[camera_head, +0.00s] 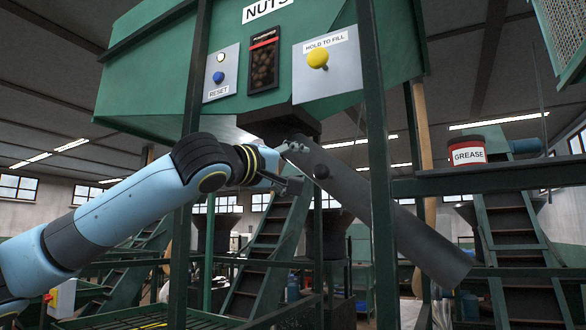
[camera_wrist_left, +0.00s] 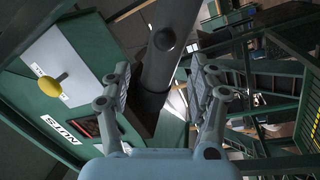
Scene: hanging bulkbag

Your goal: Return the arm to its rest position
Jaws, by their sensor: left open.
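My left arm, light blue with dark joints, reaches in from the left in the head view. Its gripper (camera_head: 283,183) is beside the upper end of a grey chute pipe (camera_head: 390,215), under the green hopper (camera_head: 150,65). In the left wrist view the gripper (camera_wrist_left: 164,82) is open, with its two fingers spread apart and nothing seen held between them. The grey pipe (camera_wrist_left: 170,42) shows beyond and between the fingers. I cannot tell whether a finger touches the pipe. My right gripper is not in view.
Green upright posts (camera_head: 375,150) stand close to the arm. The hopper carries a blue reset button (camera_head: 218,77) and a yellow hold-to-fill button (camera_head: 318,58). A grease tin (camera_head: 468,152) sits on a beam at the right. Stairs (camera_head: 515,240) stand behind.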

